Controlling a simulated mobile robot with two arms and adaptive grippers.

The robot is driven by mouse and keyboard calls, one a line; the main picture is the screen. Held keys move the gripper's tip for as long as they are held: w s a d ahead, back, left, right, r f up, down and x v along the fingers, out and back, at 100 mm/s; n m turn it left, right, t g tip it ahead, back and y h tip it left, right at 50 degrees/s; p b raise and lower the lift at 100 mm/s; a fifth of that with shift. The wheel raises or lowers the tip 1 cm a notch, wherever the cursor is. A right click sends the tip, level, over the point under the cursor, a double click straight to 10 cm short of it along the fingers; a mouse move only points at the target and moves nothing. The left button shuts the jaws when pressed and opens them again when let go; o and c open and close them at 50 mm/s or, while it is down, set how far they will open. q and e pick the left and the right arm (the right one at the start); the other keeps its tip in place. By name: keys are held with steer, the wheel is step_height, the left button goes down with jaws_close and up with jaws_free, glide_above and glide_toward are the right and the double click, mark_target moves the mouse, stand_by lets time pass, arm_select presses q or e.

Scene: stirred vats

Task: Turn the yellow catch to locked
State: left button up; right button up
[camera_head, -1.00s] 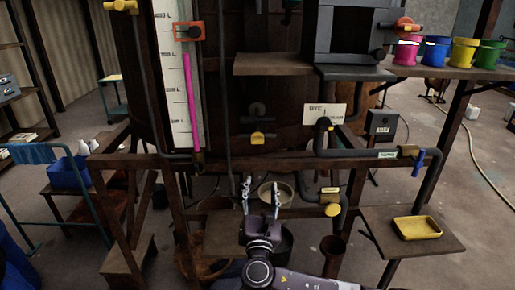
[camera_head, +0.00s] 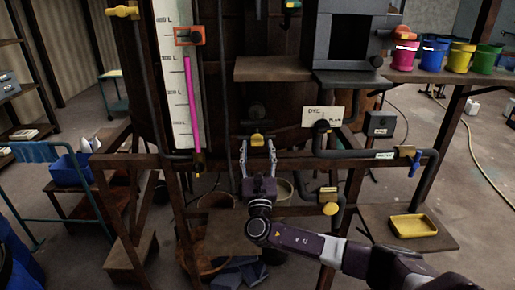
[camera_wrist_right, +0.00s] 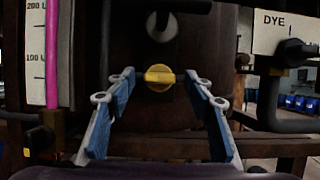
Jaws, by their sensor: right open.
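The yellow catch (camera_head: 257,139) is a small knob on the dark front of the vat, below a dark pipe stub. In the right wrist view the yellow catch (camera_wrist_right: 159,77) shows as a round knob with a flat bar across it, lying about level. My right gripper (camera_head: 257,150) is open and points at the catch from below and in front. In the right wrist view the fingertips of my right gripper (camera_wrist_right: 160,80) stand on either side of the catch, apart from it. My left gripper is not in view.
A gauge with a pink column (camera_head: 189,105) stands left of the catch. A dye sign (camera_head: 322,117) and a dark pipe are to its right. A rusty beam (camera_head: 290,162) runs just below. A yellow tray (camera_head: 413,226) sits on a side shelf.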

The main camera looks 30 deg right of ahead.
steer(key=c, duration=1.2)
steer(key=shift+o, duration=0.2)
steer(key=shift+w+a+r+m+g+h+b, duration=0.15)
steer(key=shift+m+g+h+b, duration=0.35)
steer(key=shift+m+g+b, duration=2.3)
steer(key=shift+a+r+m+g+h+b, duration=0.15)
steer(key=shift+m+h+b, duration=0.85)
steer(key=shift+m, duration=3.65)
steer(key=shift+w+a+m+g+b, duration=0.1)
steer(key=shift+m+g+b, duration=1.35)
steer(key=shift+m+b, duration=1.75)
steer(key=shift+m+p, duration=0.6)
steer(key=shift+m, duration=0.15)
steer(key=o, duration=1.2)
steer(key=shift+r, duration=0.1)
steer(key=shift+c, duration=0.2)
